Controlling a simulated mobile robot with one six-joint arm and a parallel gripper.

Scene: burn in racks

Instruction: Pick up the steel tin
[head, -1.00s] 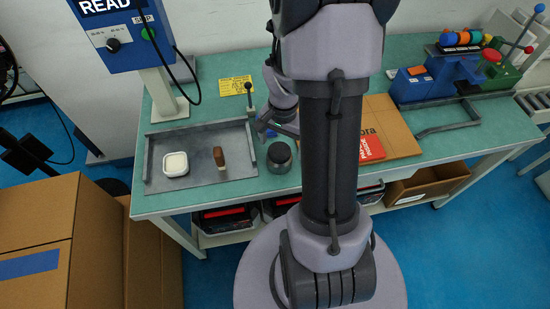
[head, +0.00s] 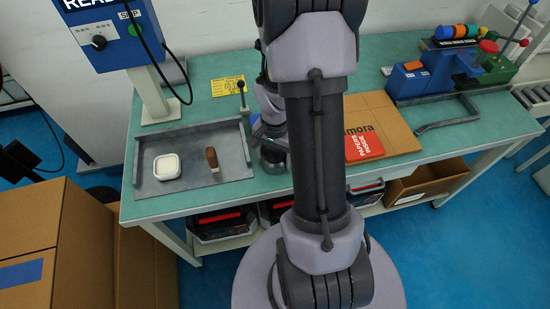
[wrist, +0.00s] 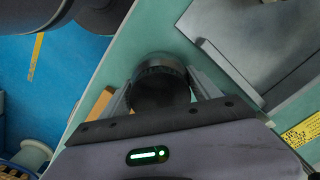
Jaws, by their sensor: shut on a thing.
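The steel tin (head: 274,158) is a short, dark grey round tin on the green bench, just right of the grey tray. In the wrist view the tin (wrist: 160,84) sits between the two fingers of my gripper (wrist: 163,92). My gripper (head: 271,138) is shut on the tin from above. My arm partly hides the tin in the head view. I cannot tell any gap between the tin and the bench.
The grey tray (head: 222,182) holds a white dish (head: 167,167) and a brown-handled stamp (head: 212,159). A lever (head: 241,90) stands at its right end. A cardboard sheet (head: 393,122) with a red booklet (head: 362,143) lies right of my arm. A blue control box (head: 105,32) stands at the back left.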

